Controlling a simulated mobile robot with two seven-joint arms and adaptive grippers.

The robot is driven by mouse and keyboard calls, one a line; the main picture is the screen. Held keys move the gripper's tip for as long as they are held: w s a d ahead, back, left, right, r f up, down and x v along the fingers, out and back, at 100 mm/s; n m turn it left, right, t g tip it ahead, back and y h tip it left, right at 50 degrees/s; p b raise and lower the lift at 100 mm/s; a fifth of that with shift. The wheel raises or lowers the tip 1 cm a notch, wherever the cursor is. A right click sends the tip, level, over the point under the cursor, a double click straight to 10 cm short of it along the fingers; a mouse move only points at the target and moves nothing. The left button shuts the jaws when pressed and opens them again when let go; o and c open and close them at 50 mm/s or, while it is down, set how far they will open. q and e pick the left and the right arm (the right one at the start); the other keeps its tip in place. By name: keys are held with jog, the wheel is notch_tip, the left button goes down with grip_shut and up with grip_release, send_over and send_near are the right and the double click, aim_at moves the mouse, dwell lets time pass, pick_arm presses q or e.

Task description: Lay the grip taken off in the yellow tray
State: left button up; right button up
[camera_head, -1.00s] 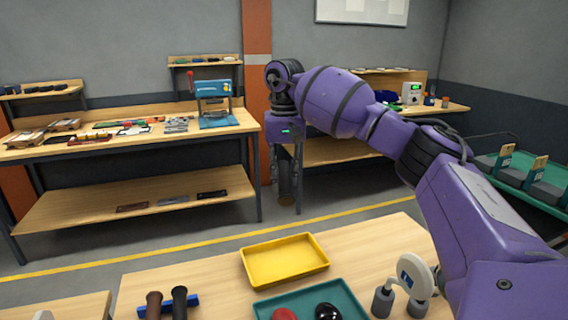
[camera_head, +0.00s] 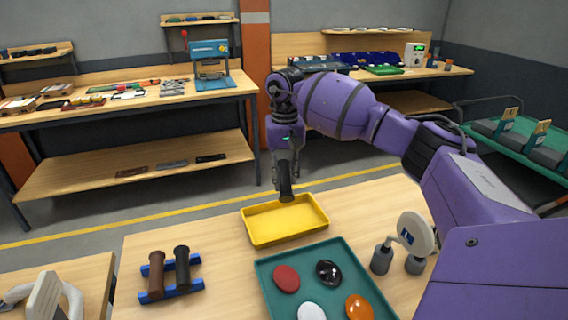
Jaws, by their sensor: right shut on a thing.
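My right gripper (camera_head: 285,172) is shut on a dark grip (camera_head: 287,189), which hangs down roughly upright from the fingers. In the picture the grip's lower end overlaps the back rim of the yellow tray (camera_head: 250,231). Its height above the tray is hard to tell. The yellow tray is empty and lies on the near wooden table. My fingers and arm hide part of the grip. My left gripper is not in view.
A blue rack (camera_head: 197,287) holds a brown grip (camera_head: 157,274) and a black grip (camera_head: 183,268). A green tray (camera_head: 262,272) with several coloured oval pieces lies in front of the yellow tray. A white disc fixture (camera_head: 416,233) stands at right.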

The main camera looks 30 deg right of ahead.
jog(key=shift+f+b, duration=0.7)
jog(key=shift+f, duration=4.75)
jog(key=o, duration=1.2)
jog(key=shift+c, duration=0.2)
notch_tip(320, 180, up, 12)
jog(key=shift+r, duration=0.1)
